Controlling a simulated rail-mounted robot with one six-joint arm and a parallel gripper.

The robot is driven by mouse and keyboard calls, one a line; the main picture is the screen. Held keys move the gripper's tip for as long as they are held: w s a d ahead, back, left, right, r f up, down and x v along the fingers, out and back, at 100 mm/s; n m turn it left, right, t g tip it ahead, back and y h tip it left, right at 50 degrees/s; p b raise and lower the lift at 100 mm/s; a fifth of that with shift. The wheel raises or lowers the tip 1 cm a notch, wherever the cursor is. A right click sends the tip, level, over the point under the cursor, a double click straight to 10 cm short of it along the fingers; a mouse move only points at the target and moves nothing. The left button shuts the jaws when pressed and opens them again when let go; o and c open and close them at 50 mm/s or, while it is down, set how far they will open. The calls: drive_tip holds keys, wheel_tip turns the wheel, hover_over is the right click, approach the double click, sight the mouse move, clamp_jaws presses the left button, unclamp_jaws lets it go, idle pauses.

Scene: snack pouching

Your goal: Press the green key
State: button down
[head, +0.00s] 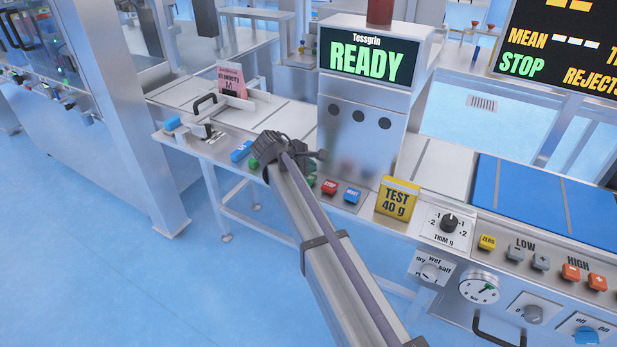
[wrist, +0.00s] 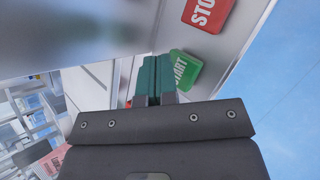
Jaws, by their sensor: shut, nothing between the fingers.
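The green key, marked START (wrist: 184,70), shows in the wrist view on a pale metal panel, just right of my fingertips. In the head view a small part of a green key (head: 311,181) shows beside my arm, left of the red key; the rest is hidden. My gripper (wrist: 155,66) is shut and empty, its teal fingers side by side. The fingertips overlap the left edge of the green key in the wrist view; I cannot tell whether they touch it. In the head view my arm hides most of the gripper.
A red STOP key (wrist: 207,12) is close to the green key. A blue key (head: 352,195) and yellow TEST 40 g block (head: 397,200) stand further right. The metal cabinet (head: 362,125) with a READY screen (head: 367,63) rises behind. Another green control (head: 254,163) lies left of my arm.

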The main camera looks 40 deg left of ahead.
drive_tip(key=shift+f, duration=0.1)
drive_tip(key=shift+f+b, duration=0.35)
drive_tip(key=shift+b, duration=0.1)
